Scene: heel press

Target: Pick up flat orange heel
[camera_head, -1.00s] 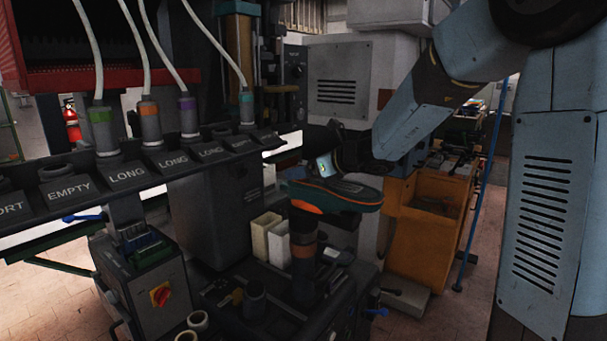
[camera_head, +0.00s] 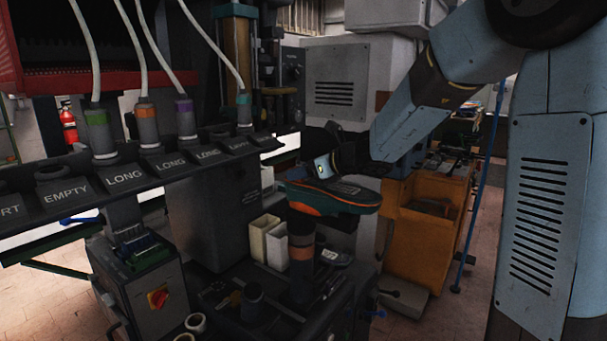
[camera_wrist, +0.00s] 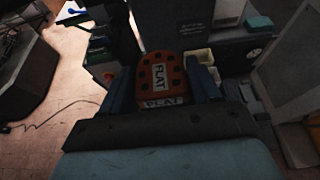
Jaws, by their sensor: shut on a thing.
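The flat orange heel (camera_wrist: 160,75) has dark round spots and white FLAT labels. It sits between the two blue-grey fingers of my gripper (camera_wrist: 160,88) in the wrist view, and the gripper is shut on it. In the head view the end of my arm reaches in from the right, in front of the press. A dark teal, sole-like shape (camera_head: 335,196) with an orange edge line shows there, above a dark post (camera_head: 301,265) with an orange band. I cannot make out the heel or both fingertips clearly in the head view.
A rack (camera_head: 125,165) with EMPTY and LONG labels runs along the left. White bins (camera_head: 268,242) stand beside the post. Open floor shows at lower left in the wrist view.

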